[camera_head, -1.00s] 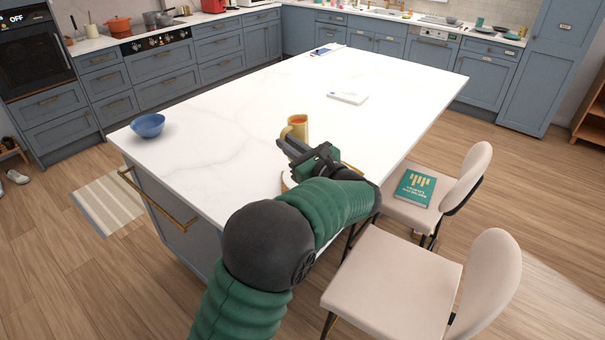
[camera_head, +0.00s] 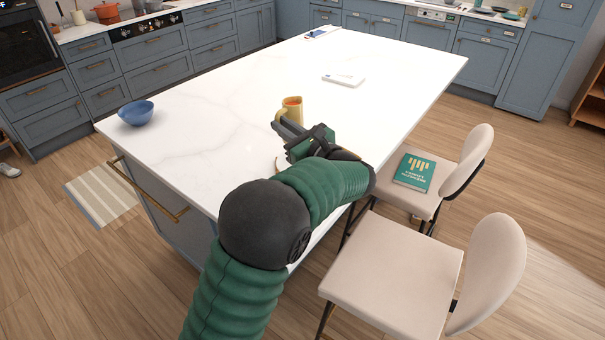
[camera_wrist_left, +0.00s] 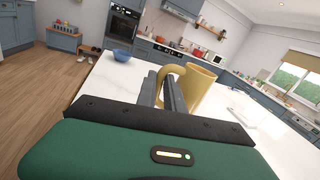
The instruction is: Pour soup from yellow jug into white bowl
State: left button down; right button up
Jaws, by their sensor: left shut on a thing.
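I cannot tell whether the jug touches the top. A pale round rim (camera_head: 279,164) shows beside my left wrist, mostly hidden by the arm; I cannot tell whether it is the white bowl. My right gripper is out of view.
A blue bowl (camera_head: 136,112) stands near the left corner of the island (camera_head: 210,110). A white flat object (camera_head: 343,80) lies behind the jug. Two beige chairs (camera_head: 392,270) stand along the right side, the farther one holding a green book (camera_head: 413,172). The top's middle is clear.

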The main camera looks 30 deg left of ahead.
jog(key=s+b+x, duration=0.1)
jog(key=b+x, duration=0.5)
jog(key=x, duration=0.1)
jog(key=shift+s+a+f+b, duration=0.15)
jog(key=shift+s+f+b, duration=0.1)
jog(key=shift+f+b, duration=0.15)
